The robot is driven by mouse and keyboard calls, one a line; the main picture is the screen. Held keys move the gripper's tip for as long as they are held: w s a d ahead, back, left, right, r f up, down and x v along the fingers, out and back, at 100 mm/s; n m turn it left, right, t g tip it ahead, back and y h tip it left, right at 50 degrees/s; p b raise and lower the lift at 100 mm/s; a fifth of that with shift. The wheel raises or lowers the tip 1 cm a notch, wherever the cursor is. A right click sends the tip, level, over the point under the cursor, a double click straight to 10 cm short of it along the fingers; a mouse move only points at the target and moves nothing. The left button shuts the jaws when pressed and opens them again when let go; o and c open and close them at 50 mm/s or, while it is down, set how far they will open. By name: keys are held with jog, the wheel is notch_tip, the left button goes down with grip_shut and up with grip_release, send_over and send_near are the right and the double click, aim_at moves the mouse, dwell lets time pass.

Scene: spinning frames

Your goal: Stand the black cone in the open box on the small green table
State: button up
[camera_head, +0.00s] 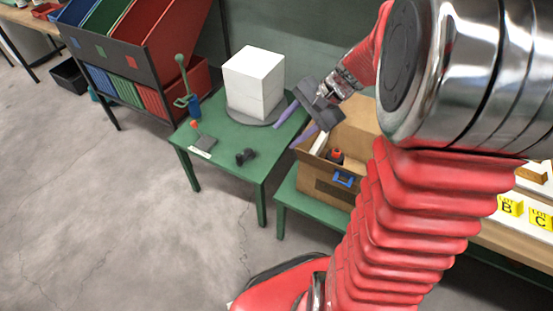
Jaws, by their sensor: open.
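A small dark object (246,156) lies near the front edge of the small green table (222,160); its shape is too small to tell for sure whether it is the black cone. An open cardboard box (326,187) stands on a lower green bench to the right, with a dark and red item and a blue-framed part at its near side. My gripper (286,135), with purple fingers, is open and appears empty. It is above the right side of the small table, between a white block and the cardboard box. My arm hides part of the box.
The white block (254,82) stands on a grey disc (240,118) on the small table. A green lever (187,96) and a grey piece with an orange knob (202,140) are at its left. A bin rack (130,50) stands behind left. Open floor lies in front.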

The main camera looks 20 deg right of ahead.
jog(key=s+a+r+n+t+h, duration=0.1)
jog(key=s+a+r+n+h, duration=0.1)
jog(key=s+a+r+n, duration=0.3)
jog(key=s+a+r+n+t+h, duration=0.1)
jog(key=s+a+r+n+h, duration=0.2)
jog(key=s+a+r+n, duration=0.2)
jog(key=s+n, duration=0.3)
jog(key=s, duration=0.2)
jog(key=shift+s+a+r, duration=0.15)
jog(key=shift+a+r, duration=0.05)
jog(key=shift+a, duration=0.1)
